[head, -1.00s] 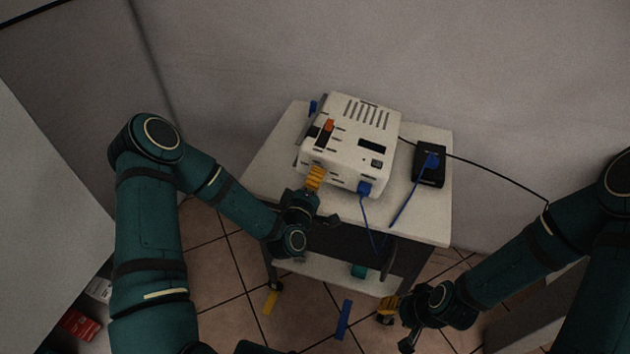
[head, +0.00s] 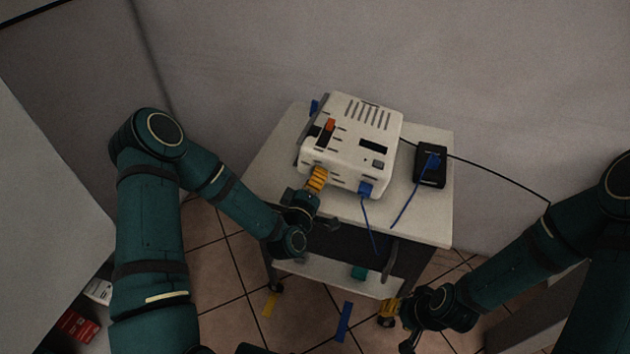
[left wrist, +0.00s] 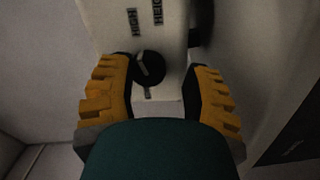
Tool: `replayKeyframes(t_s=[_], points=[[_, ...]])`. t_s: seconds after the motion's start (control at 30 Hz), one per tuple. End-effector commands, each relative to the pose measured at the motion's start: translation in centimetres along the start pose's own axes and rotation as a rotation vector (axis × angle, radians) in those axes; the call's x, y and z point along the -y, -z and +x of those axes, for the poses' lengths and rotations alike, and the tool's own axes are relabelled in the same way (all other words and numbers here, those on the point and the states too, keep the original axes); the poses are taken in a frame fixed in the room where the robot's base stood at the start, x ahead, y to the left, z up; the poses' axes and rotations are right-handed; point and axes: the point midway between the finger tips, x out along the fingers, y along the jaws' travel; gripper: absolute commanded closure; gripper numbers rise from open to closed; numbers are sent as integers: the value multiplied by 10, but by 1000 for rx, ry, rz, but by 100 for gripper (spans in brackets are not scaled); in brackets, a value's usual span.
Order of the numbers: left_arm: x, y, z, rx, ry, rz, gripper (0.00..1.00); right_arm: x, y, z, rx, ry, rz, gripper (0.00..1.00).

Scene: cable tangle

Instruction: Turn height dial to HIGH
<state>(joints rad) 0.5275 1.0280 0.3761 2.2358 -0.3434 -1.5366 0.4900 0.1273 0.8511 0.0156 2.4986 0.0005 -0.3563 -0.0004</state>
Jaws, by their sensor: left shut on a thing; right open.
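The white device (head: 345,150) stands on the small cart. The height dial (left wrist: 149,67) is a round black knob on its side, seen in the left wrist view beside printed labels reading HIGH and HEIGHT. A small light mark shows on the knob, but which setting it points to is unclear. My left gripper (head: 317,179) has yellow fingers at the device's front lower left. In the left wrist view its fingers (left wrist: 160,80) stand on both sides of the dial, shut on it. In the head view the gripper hides the dial. My right gripper (head: 390,308) is open and empty, low beside the cart.
The cart top (head: 432,218) carries a black box (head: 430,166) with a blue plug to the device's right. Blue cables (head: 369,225) hang from the device's front over the cart edge. A black cable (head: 500,174) runs right along the wall.

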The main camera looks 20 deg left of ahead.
Motion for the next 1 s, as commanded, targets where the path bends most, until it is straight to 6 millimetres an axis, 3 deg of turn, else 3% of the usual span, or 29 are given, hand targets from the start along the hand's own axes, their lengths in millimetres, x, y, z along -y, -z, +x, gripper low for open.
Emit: replayKeyframes(t_s=[0.03,0.47,0.5,1.0], points=[[10,1,-2,1,25,7,84,0,0,1,0,0,0,54],[10,1,-2,0,25,14,83,0,0,1,0,0,0,54],[10,1,-2,1,26,13,38,0,0,1,0,0,0,54],[4,1,-1,-2,12,13,36,0,0,1,0,0,0,54]])
